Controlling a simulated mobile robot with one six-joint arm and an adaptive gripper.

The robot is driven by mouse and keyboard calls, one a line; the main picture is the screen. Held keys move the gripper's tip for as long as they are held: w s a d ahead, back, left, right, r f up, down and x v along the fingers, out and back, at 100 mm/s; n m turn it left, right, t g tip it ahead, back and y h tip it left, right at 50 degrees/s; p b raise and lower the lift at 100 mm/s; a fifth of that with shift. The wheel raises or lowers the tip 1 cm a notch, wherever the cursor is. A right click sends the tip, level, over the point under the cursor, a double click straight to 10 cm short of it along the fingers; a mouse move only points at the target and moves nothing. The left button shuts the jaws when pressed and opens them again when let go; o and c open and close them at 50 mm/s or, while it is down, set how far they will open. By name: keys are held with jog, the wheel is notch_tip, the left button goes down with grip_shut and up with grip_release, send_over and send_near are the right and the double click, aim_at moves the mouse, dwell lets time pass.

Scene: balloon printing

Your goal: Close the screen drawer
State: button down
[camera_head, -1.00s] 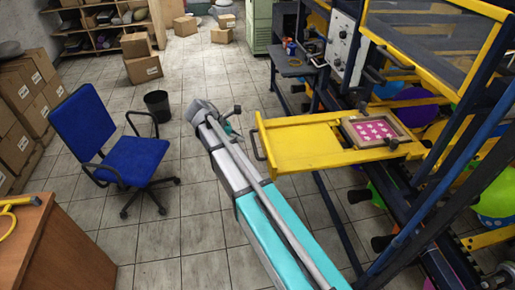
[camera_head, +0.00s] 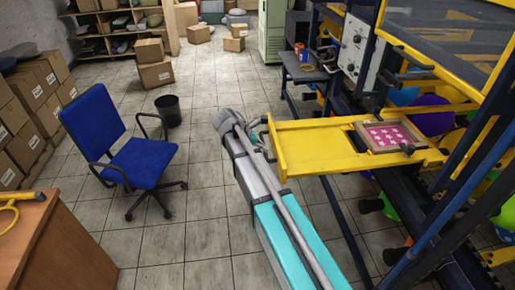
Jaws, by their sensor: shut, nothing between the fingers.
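The screen drawer (camera_head: 318,150) is a yellow tray sticking out to the left from the printing machine. A wood-framed screen (camera_head: 390,136) with white shapes on pink lies in its right part. The drawer's dark handle (camera_head: 264,147) is at its left front end, partly hidden by my arm. My gripper (camera_head: 263,131) is at that front end, close to the handle. It is shut with nothing in it. It is small and partly hidden by my arm, so I cannot tell whether it touches the drawer.
The blue-and-yellow machine frame (camera_head: 446,205) fills the right side, with balloons behind it. A blue chair (camera_head: 135,155) and a black bin (camera_head: 168,110) stand to the left. A wooden desk (camera_head: 65,245) is at the lower left. Tiled floor lies open between chair and machine.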

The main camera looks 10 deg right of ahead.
jog(key=shift+b+x, duration=0.65)
jog(key=shift+x, duration=0.6)
